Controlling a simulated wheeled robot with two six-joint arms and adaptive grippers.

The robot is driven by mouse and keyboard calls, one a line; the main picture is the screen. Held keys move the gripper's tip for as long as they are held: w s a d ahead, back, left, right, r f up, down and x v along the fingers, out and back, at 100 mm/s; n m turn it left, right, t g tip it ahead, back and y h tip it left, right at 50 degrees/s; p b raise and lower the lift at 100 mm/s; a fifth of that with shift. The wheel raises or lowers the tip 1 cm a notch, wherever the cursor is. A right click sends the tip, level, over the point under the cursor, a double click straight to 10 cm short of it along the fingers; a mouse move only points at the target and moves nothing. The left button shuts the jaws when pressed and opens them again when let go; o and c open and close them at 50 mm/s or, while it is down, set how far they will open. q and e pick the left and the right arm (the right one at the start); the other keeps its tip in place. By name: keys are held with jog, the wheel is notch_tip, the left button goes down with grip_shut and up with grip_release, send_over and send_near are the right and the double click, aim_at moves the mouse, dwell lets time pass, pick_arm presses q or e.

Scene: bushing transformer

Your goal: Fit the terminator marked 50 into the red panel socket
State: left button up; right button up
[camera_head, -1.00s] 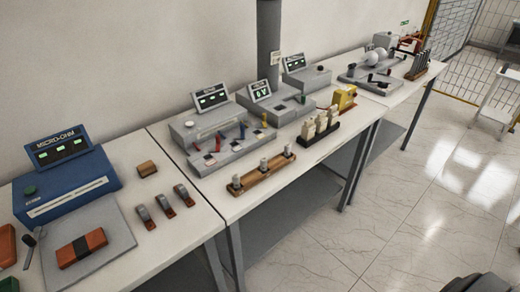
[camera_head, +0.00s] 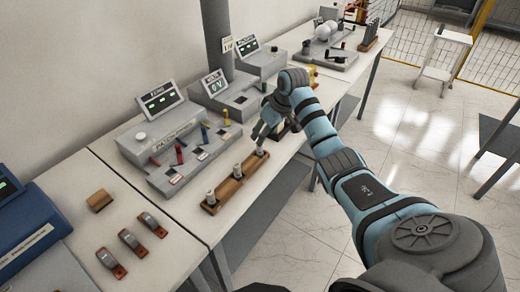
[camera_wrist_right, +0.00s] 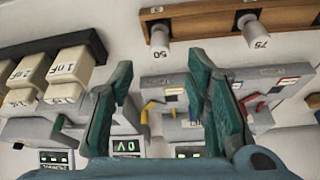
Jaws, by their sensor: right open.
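A brown wooden rack (camera_head: 226,184) at the bench's front edge holds three pale terminators. The terminator marked 50 (camera_wrist_right: 160,38) stands in it beside the one marked 75 (camera_wrist_right: 250,28) in the right wrist view. The grey panel (camera_head: 165,172) behind the rack carries a red lever (camera_head: 179,155), a blue one and a yellow one. Small coloured labels show on its front; which socket is red is unclear. My right gripper (camera_head: 262,137) is at the rack's far end, near the terminator there; it also shows open and empty in the right wrist view (camera_wrist_right: 160,72). My left gripper is out of view.
Pale blocks (camera_wrist_right: 62,68) in a dark holder stand beside the rack, partly hidden by my right arm in the head view. Metal clips (camera_head: 130,240) and a wooden block (camera_head: 99,200) lie at the left. Meter boxes (camera_head: 215,82) stand behind.

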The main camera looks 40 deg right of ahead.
aim_at(260, 150)
jog(key=x, duration=0.7)
jog(key=shift+f+b, duration=0.25)
jog(key=shift+b, duration=0.1)
jog(key=shift+w+f, duration=0.1)
jog(key=shift+s, duration=0.2)
jog(key=shift+c, duration=0.9)
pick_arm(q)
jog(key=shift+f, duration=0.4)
pick_arm(e)
grip_shut()
